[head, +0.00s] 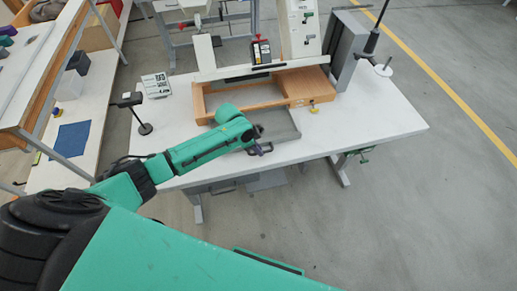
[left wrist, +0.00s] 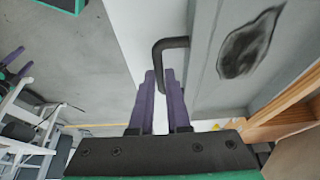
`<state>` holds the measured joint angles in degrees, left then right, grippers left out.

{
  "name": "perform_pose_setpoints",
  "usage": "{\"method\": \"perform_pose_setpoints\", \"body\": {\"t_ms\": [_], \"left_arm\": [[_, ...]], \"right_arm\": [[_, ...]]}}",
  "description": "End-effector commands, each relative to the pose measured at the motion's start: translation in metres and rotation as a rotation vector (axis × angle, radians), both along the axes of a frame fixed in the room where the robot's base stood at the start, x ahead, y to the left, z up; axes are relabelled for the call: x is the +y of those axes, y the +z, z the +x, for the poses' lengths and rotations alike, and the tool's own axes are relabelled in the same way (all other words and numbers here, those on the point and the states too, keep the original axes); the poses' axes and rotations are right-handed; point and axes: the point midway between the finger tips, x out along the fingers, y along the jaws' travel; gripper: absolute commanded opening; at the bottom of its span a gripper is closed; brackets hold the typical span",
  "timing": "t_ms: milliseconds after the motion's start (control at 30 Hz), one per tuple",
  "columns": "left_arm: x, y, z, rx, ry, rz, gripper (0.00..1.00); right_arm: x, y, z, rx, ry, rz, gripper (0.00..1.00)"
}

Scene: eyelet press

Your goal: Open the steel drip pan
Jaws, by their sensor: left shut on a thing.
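The steel drip pan (head: 280,125) is a grey shallow tray sticking out toward me from under the wooden frame of the press. In the left wrist view its grey floor (left wrist: 215,85) shows a dark oily stain, and a black bent handle (left wrist: 172,44) is on its edge. My left gripper (head: 263,150) is at the pan's front edge. In the left wrist view its purple fingers (left wrist: 159,78) are shut on the handle. Purple finger-like parts at the left edge of that view look like my right gripper (left wrist: 14,64), cut off and small.
The wooden frame (head: 310,86) sits on the white table (head: 375,122) under the press. A yellow piece (head: 314,108) lies right of the pan. The floor in front is clear.

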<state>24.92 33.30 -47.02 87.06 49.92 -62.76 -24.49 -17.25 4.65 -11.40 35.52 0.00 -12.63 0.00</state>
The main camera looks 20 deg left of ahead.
Motion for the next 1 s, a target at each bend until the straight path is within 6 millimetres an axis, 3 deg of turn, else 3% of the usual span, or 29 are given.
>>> {"method": "perform_pose_setpoints", "body": {"t_ms": [200, 233, 267, 667, 767, 1000], "left_arm": [[-0.001, 0.002, 0.002, -0.007, -0.001, -0.004, 0.0], [-0.001, 0.002, 0.002, -0.007, -0.001, -0.004, 0.22], [-0.001, 0.002, 0.002, -0.007, -0.001, -0.004, 0.27], [0.002, 0.007, 0.0, -0.004, 0.0, -0.001, 0.27], [0.007, 0.021, -0.003, -0.006, -0.001, -0.001, 0.27], [0.029, 0.083, -0.017, -0.009, -0.002, 0.002, 0.27]], "right_arm": [[0.001, 0.001, 0.005, -0.009, 0.001, 0.001, 0.77], [0.001, 0.0, 0.005, -0.009, 0.001, 0.001, 0.77], [0.001, 0.0, 0.005, -0.009, 0.001, 0.002, 0.77], [0.001, 0.0, 0.002, -0.004, 0.001, 0.002, 0.77], [0.002, 0.0, 0.002, -0.003, 0.001, 0.002, 0.77], [0.002, -0.005, 0.001, -0.001, 0.001, 0.003, 0.77]]}}
